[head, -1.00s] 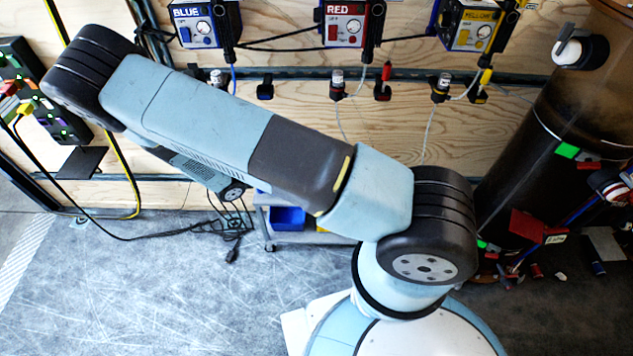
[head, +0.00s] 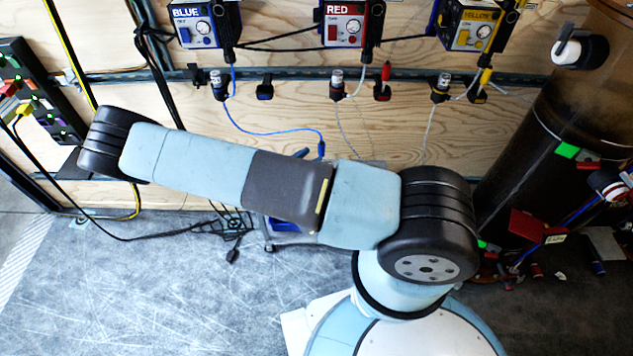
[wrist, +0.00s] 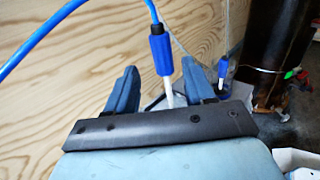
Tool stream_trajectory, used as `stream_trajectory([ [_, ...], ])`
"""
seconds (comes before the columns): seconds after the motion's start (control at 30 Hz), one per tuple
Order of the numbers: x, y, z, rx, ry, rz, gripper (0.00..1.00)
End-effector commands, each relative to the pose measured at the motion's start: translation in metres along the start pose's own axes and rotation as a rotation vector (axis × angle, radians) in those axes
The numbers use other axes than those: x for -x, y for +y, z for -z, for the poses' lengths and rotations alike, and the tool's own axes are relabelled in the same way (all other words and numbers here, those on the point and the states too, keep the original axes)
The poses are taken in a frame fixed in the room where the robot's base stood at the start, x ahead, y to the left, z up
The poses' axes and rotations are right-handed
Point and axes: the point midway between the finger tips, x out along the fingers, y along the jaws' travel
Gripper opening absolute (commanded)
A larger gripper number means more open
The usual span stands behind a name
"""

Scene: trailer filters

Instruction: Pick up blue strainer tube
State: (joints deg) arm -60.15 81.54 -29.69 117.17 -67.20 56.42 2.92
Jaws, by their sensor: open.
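The blue strainer tube (wrist: 161,52) hangs in the wrist view, with a blue sleeve, a dark collar and a pale tip on a blue hose. In the head view its blue hose (head: 270,133) runs from below the BLUE box to a blue end (head: 321,149) just above my arm. My gripper (wrist: 158,66) is open, with one blue finger on each side of the tube in the wrist view. I cannot tell whether the tube is fully between the fingers or a little beyond them. In the head view my gripper is mostly hidden behind my arm.
BLUE (head: 203,24), RED (head: 344,24) and YELLOW (head: 468,25) boxes hang on the plywood wall above a dark rail (head: 300,73). A dark cylinder (head: 545,130) stands at the right. Another blue-sleeved tube (wrist: 223,68) hangs at right in the wrist view.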

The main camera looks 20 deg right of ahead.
Motion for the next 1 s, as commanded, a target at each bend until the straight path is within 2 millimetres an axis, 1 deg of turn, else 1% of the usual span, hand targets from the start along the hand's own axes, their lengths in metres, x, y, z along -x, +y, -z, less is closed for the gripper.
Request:
stream_trajectory([
  [0.03,-0.004,0.000,0.000,0.000,-0.001,0.001,0.53],
  [0.27,-0.013,0.000,0.000,0.000,0.001,0.001,0.53],
  [0.6,-0.055,0.000,-0.002,0.000,0.000,0.002,0.53],
  [0.7,-0.059,0.000,-0.002,0.000,0.001,0.000,0.53],
  [0.87,-0.059,0.000,-0.002,0.000,0.001,0.000,0.53],
  [1.0,-0.059,0.000,-0.002,0.000,0.001,0.001,0.41],
])
